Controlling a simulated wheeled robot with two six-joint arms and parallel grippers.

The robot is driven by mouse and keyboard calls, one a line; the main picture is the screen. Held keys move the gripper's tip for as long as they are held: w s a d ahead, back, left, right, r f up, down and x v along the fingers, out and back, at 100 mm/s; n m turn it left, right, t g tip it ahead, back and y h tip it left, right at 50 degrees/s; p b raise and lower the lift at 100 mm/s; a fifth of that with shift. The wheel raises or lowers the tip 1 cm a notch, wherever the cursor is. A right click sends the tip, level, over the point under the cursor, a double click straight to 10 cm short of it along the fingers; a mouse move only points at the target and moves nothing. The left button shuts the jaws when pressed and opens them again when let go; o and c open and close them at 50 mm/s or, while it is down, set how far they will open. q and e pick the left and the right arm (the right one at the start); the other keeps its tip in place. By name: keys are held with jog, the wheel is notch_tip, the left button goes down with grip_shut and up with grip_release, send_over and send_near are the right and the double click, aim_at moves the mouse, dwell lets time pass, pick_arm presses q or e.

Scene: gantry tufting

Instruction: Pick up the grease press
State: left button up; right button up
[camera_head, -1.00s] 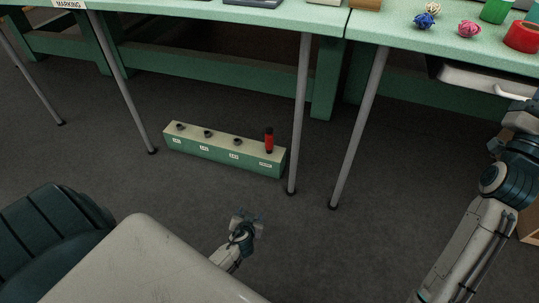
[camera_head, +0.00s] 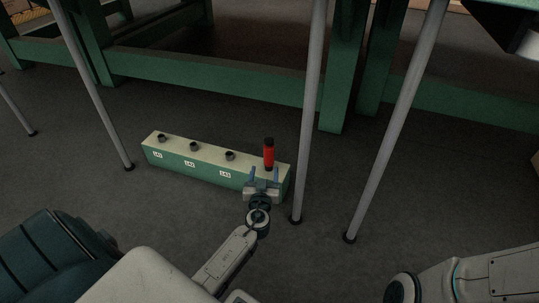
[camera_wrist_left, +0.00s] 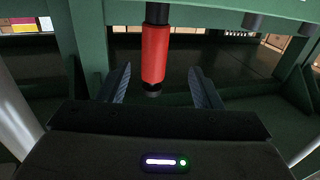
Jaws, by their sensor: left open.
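The grease press is a red cylinder with black ends (camera_head: 268,154). It stands upright at the right end of a long green block with a pale top (camera_head: 205,154) on the floor. My left gripper (camera_head: 265,175) is open just in front of it. In the left wrist view the red grease press (camera_wrist_left: 155,52) shows upright beyond and between the two open fingers (camera_wrist_left: 158,85), with nothing held. My right gripper is out of view; only part of the right arm shows at the lower right.
Several dark empty sockets (camera_head: 194,147) line the block's top to the left. A grey table leg (camera_head: 309,110) stands close to the right of the block, another leg (camera_head: 397,120) farther right. Green beams (camera_head: 220,80) run behind. The floor in front is clear.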

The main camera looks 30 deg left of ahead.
aim_at(269, 160)
pick_arm(q)
jog(key=x, duration=0.3)
jog(key=shift+w+a, duration=0.1)
jog(key=shift+w, duration=0.1)
jog(key=shift+d+b+x, duration=0.15)
jog(key=shift+b+x, duration=0.3)
jog(key=shift+x, duration=0.9)
jog(key=shift+d+b+x, duration=0.2)
jog(key=shift+b+x, duration=0.25)
jog(key=shift+x, duration=0.9)
jog(key=shift+w+f, duration=0.1)
jog(key=shift+w, duration=0.1)
jog(key=shift+c, duration=0.5)
jog(key=c, duration=1.1)
